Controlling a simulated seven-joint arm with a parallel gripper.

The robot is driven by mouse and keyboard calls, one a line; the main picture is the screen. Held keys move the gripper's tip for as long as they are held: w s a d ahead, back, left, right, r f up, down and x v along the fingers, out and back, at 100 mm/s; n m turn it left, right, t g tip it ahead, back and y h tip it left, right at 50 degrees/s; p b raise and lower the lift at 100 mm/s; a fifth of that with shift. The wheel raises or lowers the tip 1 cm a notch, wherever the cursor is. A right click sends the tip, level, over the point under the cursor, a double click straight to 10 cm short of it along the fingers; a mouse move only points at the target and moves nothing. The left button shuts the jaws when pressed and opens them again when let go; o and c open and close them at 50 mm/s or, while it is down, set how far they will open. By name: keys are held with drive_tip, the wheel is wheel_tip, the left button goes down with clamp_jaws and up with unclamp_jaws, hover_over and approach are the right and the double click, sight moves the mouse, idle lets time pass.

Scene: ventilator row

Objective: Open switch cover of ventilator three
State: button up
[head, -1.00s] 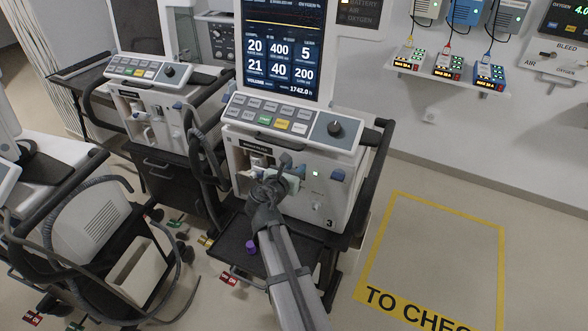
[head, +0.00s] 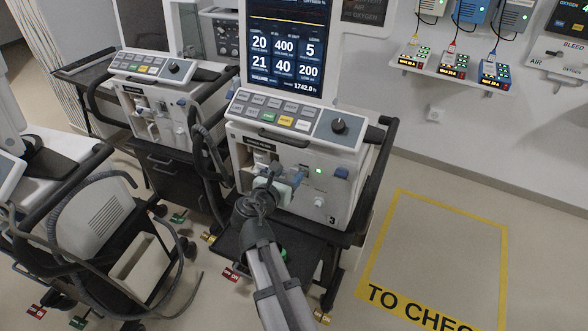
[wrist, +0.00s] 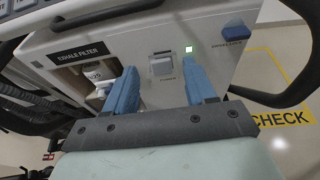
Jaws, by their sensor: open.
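Ventilator three (head: 318,208), marked with a 3, stands in the middle of the head view below its lit screen. Its white front panel fills the upper wrist view. A small pale-grey switch cover (wrist: 162,66) sits on that panel above the word POWER and looks closed. My gripper (head: 277,186) is in front of this panel. In the wrist view its two blue fingers (wrist: 160,74) are spread apart and empty, with the cover showing between their tips. Whether the fingers touch the panel I cannot tell. In the head view my gripper hides the cover.
A green light (wrist: 188,49) glows right of the cover. A blue connector (wrist: 235,33) juts out farther right, and the exhale filter recess (wrist: 88,75) lies left. Black side rails (head: 372,180) flank the ventilator. A second ventilator (head: 150,115) stands left. The yellow-framed floor area (head: 435,250) is clear.

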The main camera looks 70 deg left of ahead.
drive_tip(key=v, duration=0.6)
drive_tip(key=shift+s+d, duration=0.2)
drive_tip(key=shift+d, duration=0.1)
idle(0.3)
